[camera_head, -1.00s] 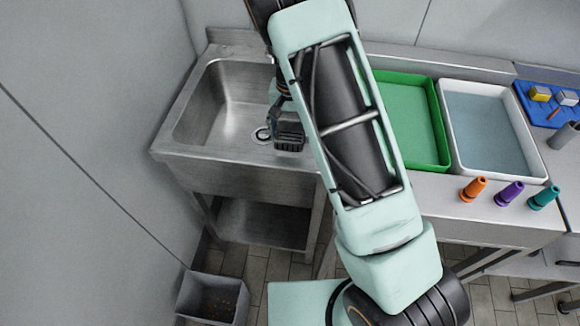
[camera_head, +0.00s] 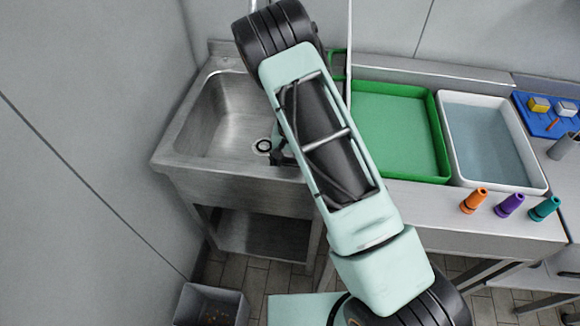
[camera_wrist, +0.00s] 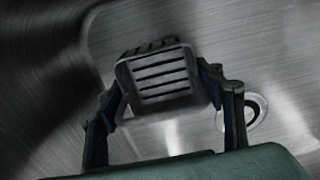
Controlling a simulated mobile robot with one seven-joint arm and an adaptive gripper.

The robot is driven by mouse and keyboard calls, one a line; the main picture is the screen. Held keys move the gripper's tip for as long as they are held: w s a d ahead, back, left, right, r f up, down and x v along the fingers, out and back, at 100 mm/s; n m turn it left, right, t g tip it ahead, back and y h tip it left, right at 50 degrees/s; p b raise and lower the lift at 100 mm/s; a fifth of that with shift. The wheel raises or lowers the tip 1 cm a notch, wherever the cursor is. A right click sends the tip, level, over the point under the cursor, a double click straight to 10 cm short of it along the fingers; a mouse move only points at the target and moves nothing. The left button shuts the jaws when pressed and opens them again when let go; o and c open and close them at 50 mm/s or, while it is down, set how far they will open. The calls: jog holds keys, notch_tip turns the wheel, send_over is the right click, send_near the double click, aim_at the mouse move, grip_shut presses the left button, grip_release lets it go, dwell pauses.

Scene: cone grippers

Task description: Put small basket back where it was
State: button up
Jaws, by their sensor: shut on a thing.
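The small basket (camera_wrist: 160,76), a grey box with a slotted face, sits between the fingers of my gripper (camera_wrist: 163,84) in the wrist view. My gripper is shut on it. It is over the steel sink basin (camera_head: 215,120), whose round drain (camera_wrist: 255,110) shows just right of the fingers in the wrist view. In the head view my arm hides the basket and most of the gripper; the drain (camera_head: 264,146) shows left of a dark bit of the gripper. I cannot tell the basket's height above the basin floor.
Right of the sink are a green tray (camera_head: 395,130) and a white tray with a blue-grey inside (camera_head: 541,186). Orange (camera_head: 474,201), purple (camera_head: 510,205) and teal (camera_head: 545,208) cones stand on the front counter. A blue board (camera_head: 545,125) lies far right. A grey bin (camera_head: 212,303) stands on the floor.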

jog(key=shift+f, duration=0.15)
jog(key=o, duration=1.2)
jog(key=shift+c, duration=0.2)
notch_tip(320, 180, up, 12)
jog(key=shift+r+b, duration=0.2)
jog(key=shift+b, duration=0.1)
